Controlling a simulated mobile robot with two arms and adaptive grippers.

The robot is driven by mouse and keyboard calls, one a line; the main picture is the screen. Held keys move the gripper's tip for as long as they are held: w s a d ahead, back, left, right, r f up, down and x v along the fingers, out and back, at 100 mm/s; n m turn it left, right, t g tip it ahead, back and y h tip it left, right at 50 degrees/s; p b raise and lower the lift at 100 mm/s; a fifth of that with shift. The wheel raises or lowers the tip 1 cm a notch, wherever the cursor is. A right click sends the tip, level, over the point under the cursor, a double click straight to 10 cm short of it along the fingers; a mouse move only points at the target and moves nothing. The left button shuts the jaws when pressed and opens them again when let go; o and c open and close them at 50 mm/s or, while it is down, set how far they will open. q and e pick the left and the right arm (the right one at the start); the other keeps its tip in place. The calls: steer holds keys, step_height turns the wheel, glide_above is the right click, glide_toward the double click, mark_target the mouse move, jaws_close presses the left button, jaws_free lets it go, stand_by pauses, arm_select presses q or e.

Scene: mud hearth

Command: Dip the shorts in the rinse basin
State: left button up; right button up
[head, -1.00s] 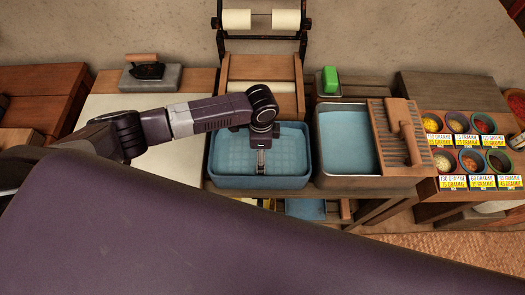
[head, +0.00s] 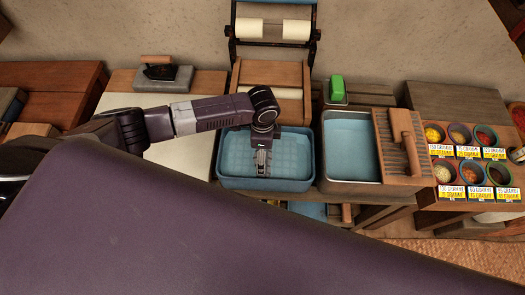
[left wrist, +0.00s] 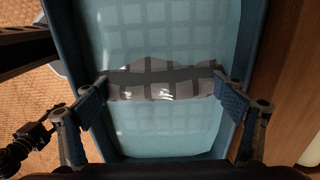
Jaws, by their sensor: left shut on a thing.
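The blue rinse basin (head: 300,180) holds clear water and sits in the middle of the bench; its wall also shows in the left wrist view (left wrist: 240,75). My left gripper (head: 262,172) points down into this basin. In the left wrist view my left gripper (left wrist: 165,95) is shut on the shorts (left wrist: 160,84), a grey checked cloth stretched between its fingertips. The cloth is over or in the water; how deep it sits I cannot tell. In the head view the gripper mostly hides the shorts. My right gripper is not in view.
Right of the rinse basin stands a metal basin (head: 350,140) of water with a washboard (head: 388,140) and brush (head: 405,135). A green soap block (head: 337,88) is behind it. Spice bowls (head: 457,132) stand far right. A wringer (head: 272,30) is behind; an iron (head: 160,70) is back left.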

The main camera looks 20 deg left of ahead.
arm_select(q)
step_height(320, 180, up, 5)
steer(key=p, duration=0.4)
steer(key=shift+f, duration=0.15)
steer(key=shift+r+p, duration=1)
steer(key=shift+r, duration=0.8)
step_height(320, 180, up, 7)
